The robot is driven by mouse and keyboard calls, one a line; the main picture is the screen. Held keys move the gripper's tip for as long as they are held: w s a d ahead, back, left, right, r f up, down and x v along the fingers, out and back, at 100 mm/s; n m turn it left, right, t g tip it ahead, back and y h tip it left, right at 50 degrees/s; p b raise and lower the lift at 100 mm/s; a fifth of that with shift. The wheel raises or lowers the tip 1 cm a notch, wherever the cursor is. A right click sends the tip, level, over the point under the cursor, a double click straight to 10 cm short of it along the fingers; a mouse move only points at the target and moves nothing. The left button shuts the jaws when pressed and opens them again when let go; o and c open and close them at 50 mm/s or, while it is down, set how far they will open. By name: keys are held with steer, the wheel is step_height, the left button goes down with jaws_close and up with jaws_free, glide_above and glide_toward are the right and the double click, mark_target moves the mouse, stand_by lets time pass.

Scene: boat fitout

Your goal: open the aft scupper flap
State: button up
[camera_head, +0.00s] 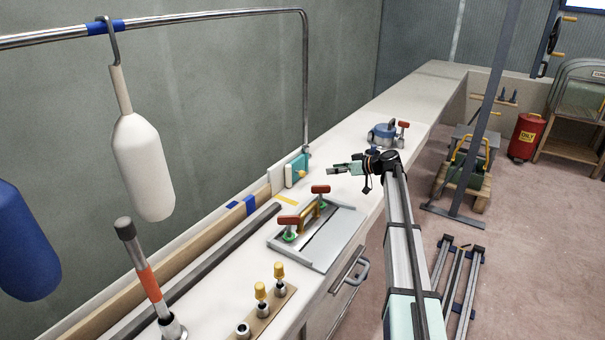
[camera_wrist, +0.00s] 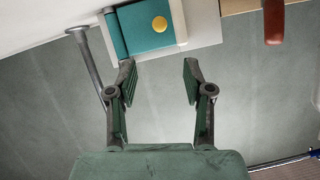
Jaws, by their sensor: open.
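The scupper flap (camera_head: 298,165) is a teal plate with a yellow knob (camera_head: 302,174), on a pale mount at the back edge of the bench, by the foot of the metal rail. In the wrist view the teal flap (camera_wrist: 128,26) lies flat against its pale frame (camera_wrist: 204,24), with the round yellow knob (camera_wrist: 159,24) facing me. My gripper (camera_head: 330,170) is to the right of the flap in the head view. In the wrist view my gripper (camera_wrist: 158,72) is open and empty, its fingertips short of the flap, the knob between their lines.
A hatch plate (camera_head: 335,240) with red-topped clamps and an orange handle lies nearer on the bench. A blue device (camera_head: 383,133) stands farther along. A metal rail (camera_head: 305,80) rises beside the flap, and a white fender (camera_head: 143,165) hangs at left. A red-brown knob (camera_wrist: 273,22) shows at upper right.

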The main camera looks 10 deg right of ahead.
mark_target(300, 172)
steer(key=p+x, duration=0.1)
steer(key=x, duration=1.3)
steer(key=shift+w+a+f, duration=0.15)
steer(key=shift+w+a, duration=0.1)
steer(key=shift+a, duration=0.05)
jaws_close()
